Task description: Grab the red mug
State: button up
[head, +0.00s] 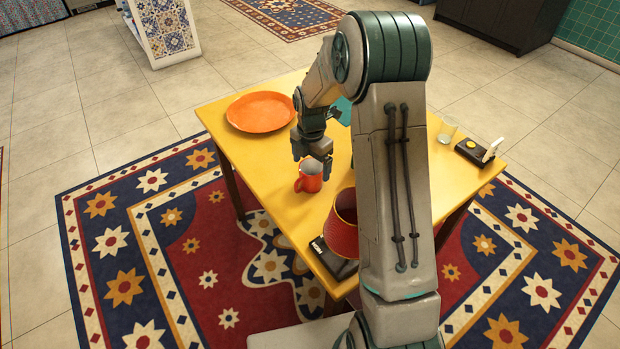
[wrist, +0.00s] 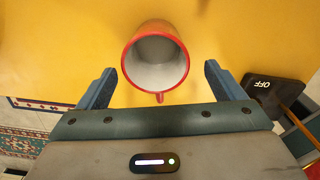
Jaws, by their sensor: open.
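The red mug (head: 309,178) stands on the yellow table (head: 270,205) near its left edge in the head view. In the wrist view the red mug (wrist: 156,59) shows from above, with a pale, empty inside and its handle toward my gripper. My gripper (wrist: 158,82) is open, with one blue finger to each side of the mug's near part and gaps on both sides. In the head view my gripper (head: 312,150) is just above and beside the mug. Its fingers partly merge with the mug there.
An orange plate (head: 260,111) lies behind the mug. A red ribbed vessel (head: 343,222) stands nearer the front, by a black device (head: 333,262), marked OFF in the wrist view (wrist: 272,91). A glass (head: 447,131) and another black device (head: 474,152) are at the right.

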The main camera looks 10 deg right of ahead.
aim_at(310, 174)
jog(key=shift+w+a+f+p, duration=0.15)
jog(key=shift+f+p, duration=0.25)
jog(key=shift+f, duration=2.15)
jog(key=c, duration=1.3)
